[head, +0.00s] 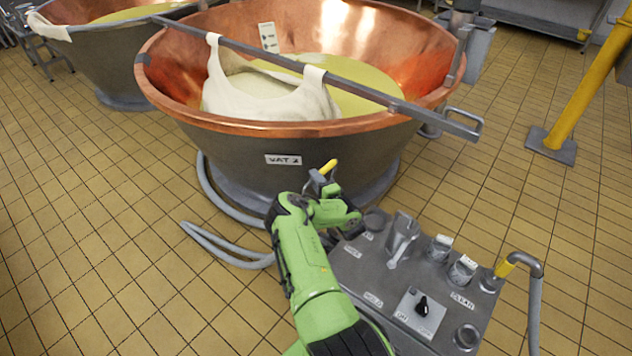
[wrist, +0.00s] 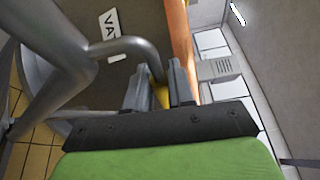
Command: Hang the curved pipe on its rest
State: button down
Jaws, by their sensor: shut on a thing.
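My gripper (head: 322,180) is shut on the yellow grip (head: 328,167) of the curved pipe, in front of the lower wall of the vat marked VAT 2. In the wrist view the fingers (wrist: 160,88) close around the yellow part, and the grey bend of the curved pipe (wrist: 128,46) runs left from it into a thick grey tube. In the head view my arm and gripper hide most of the pipe. The metal console (head: 440,270) has several round fittings and labels. I cannot tell which part is the rest.
A second bent grey pipe (head: 534,264) with a yellow collar stands at the console's right edge. A grey hose (head: 215,243) loops on the floor beside the copper vat (head: 250,127). A yellow post (head: 585,90) stands at right.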

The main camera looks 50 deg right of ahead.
jog(key=shift+f+b, duration=1.45)
jog(key=shift+b, duration=0.5)
jog(key=shift+n, duration=0.3)
jog(key=shift+d+f+b, duration=0.15)
jog(key=shift+f+b, duration=0.8)
jog(key=shift+f, duration=1.45)
